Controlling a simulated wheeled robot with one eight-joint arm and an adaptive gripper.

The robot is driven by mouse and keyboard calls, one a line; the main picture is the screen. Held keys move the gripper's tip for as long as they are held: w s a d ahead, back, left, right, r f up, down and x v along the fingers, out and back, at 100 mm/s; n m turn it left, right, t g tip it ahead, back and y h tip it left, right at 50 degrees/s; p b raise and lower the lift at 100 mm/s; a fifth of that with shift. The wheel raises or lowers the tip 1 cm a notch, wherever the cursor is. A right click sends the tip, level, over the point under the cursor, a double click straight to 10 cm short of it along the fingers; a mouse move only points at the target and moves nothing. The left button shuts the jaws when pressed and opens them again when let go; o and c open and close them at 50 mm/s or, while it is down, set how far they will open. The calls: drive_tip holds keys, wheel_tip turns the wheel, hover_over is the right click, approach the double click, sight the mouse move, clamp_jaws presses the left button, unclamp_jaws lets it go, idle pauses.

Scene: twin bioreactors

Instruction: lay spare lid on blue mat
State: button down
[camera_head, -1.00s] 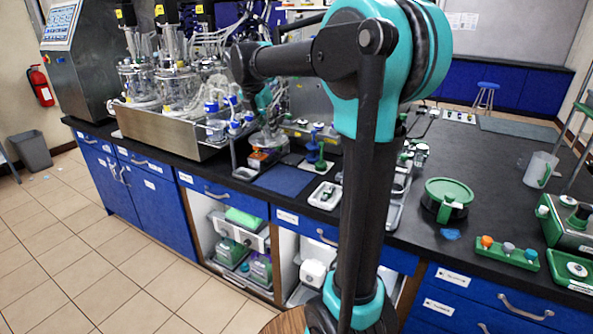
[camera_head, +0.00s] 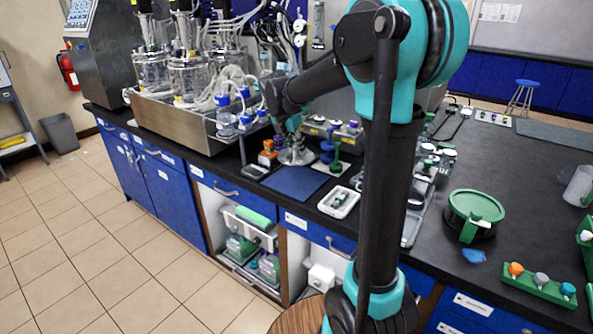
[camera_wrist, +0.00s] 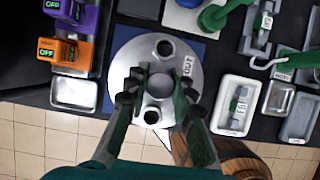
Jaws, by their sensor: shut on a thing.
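The spare lid (camera_wrist: 126,60) is a round grey metal disc with several ports and a label. In the wrist view my gripper (camera_wrist: 157,88) is shut on its raised middle part. The blue mat (camera_wrist: 188,22) shows beyond the lid, which covers much of it. In the head view the lid (camera_head: 297,157) is at the far edge of the blue mat (camera_head: 293,184), below my gripper (camera_head: 292,134). I cannot tell whether the lid touches the mat or hangs above it. The fingertips are partly hidden in the head view.
Orange (camera_wrist: 65,52) and purple (camera_wrist: 78,15) blocks stand close to the lid's left in the wrist view. A white tray (camera_head: 339,202) with a small item lies right of the mat. The glass bioreactors (camera_head: 188,75) stand at back left. A green-lidded pot (camera_head: 476,206) stands at right.

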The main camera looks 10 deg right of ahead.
sight(288, 161)
wheel_tip(288, 161, down, 9)
drive_tip(key=shift+f, duration=0.15)
idle(0.4)
drive_tip(key=c, duration=1.3)
unclamp_jaws()
drive_tip(key=v, duration=1.2)
